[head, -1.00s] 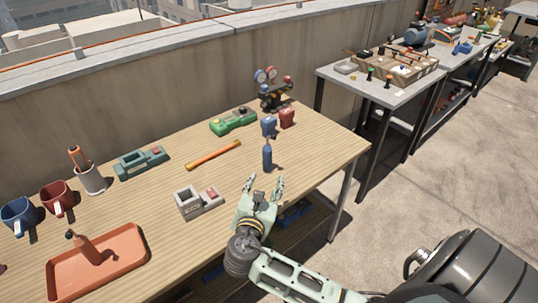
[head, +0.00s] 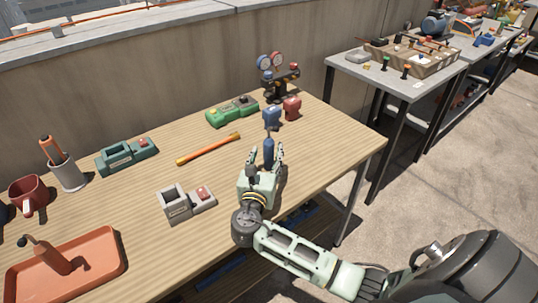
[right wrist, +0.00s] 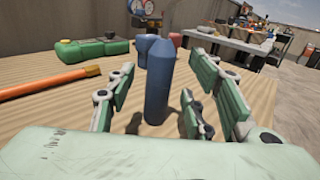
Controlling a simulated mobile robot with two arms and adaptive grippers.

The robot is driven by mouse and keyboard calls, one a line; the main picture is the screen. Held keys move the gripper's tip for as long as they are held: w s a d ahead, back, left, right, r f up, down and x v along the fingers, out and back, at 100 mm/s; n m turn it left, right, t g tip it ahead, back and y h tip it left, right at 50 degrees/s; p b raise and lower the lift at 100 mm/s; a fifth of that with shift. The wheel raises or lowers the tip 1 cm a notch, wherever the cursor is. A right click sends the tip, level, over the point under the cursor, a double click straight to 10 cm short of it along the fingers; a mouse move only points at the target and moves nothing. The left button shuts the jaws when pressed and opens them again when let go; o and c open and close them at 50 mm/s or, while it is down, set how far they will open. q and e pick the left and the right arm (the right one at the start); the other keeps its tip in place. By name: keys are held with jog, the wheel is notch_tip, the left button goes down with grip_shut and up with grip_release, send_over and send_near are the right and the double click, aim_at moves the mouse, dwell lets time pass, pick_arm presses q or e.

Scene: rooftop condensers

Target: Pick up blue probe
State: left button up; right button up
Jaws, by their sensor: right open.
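The blue probe (head: 268,151) stands upright on the wooden table, near its right part. My right gripper (head: 266,157) is open, with its fingers around the lower part of the probe in the head view. In the right wrist view the probe (right wrist: 159,82) stands between the open fingers (right wrist: 158,108), with gaps on both sides, so they do not appear to press on it. My left gripper is not in view.
Behind the probe stand a blue object (head: 271,117) and a red one (head: 292,107), with a gauge set (head: 280,82) behind them. A green device (head: 232,111), an orange rod (head: 208,149) and a grey holder (head: 186,203) lie to the left. An orange tray (head: 115,272) is front left.

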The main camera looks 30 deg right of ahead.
aim_at(268, 152)
jog(key=x, duration=0.3)
jog(key=shift+w+d, duration=0.25)
grip_shut()
